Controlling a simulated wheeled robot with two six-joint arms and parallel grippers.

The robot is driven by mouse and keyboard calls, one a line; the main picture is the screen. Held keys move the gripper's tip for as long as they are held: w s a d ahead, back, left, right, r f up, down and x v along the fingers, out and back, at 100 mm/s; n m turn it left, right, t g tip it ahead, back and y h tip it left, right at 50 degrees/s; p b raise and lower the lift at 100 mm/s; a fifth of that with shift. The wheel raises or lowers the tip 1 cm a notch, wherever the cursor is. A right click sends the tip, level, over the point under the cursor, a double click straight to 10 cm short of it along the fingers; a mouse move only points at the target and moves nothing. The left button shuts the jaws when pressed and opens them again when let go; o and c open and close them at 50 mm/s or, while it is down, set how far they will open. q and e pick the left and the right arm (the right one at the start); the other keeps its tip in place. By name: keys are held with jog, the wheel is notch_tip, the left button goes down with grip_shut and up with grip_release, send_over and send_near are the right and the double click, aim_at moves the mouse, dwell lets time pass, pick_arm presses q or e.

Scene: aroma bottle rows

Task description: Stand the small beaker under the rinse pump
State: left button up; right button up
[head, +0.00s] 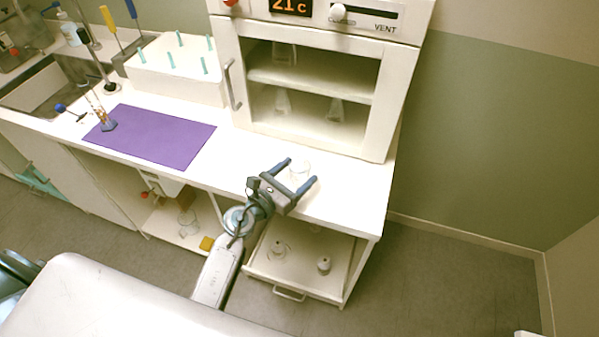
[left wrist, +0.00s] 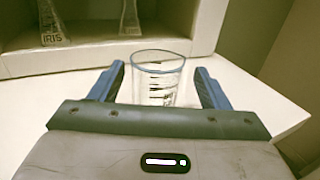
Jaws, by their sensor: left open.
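A small clear beaker (head: 300,169) stands upright on the white counter, in front of the glass-fronted cabinet. My left gripper (head: 299,172) is open, with one blue finger on each side of the beaker. In the left wrist view the beaker (left wrist: 158,82) shows dark graduation marks and stands between the spread fingers (left wrist: 159,76), with gaps on both sides. I cannot identify the rinse pump for certain. A white unit with a red part (head: 158,182) hangs under the counter, and a clear vessel (head: 188,222) stands on the shelf below it. My right gripper is out of view.
The cabinet (head: 384,105) holds several flasks behind the counter's clear front strip. A purple mat (head: 165,138) and a white rack with teal pegs (head: 160,85) lie to the left. An open lower drawer (head: 290,291) holds small glassware. A sink (head: 45,85) is at far left.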

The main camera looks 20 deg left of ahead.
aim_at(305, 165)
pick_arm(q)
jog(key=x, duration=0.4)
jog(key=shift+w+a+f+p, duration=0.15)
jog(key=shift+w+p, duration=0.05)
jog(key=shift+p, duration=0.2)
jog(key=shift+s, duration=0.1)
jog(key=c, duration=1.1)
jog(key=shift+c, duration=0.2)
